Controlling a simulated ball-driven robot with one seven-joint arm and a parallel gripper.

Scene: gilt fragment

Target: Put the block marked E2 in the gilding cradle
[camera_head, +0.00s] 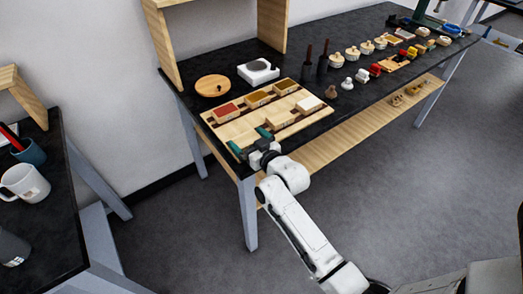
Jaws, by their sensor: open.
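My gripper (249,141) is open, its two green fingertips apart above the near left part of a striped wooden board (236,129). Nothing shows between the fingertips. Several blocks sit on the board: a red-topped block (227,110), two gold-topped blocks (258,98) and (285,86), a plain pale block (279,121) and a white-topped block (308,104). Small marks on the block sides are too small to read, so I cannot tell which one is E2. I cannot tell for sure which thing is the gilding cradle; a white holder (258,72) with a round hollow stands behind the board.
A round wooden lid-like piece (212,86) lies behind the board. Two dark upright tools (314,63) and several pots and small items stand to the right on the black bench (350,103). A wooden shelf frame (162,44) rises at the back. A mug (24,183) stands on another bench at left.

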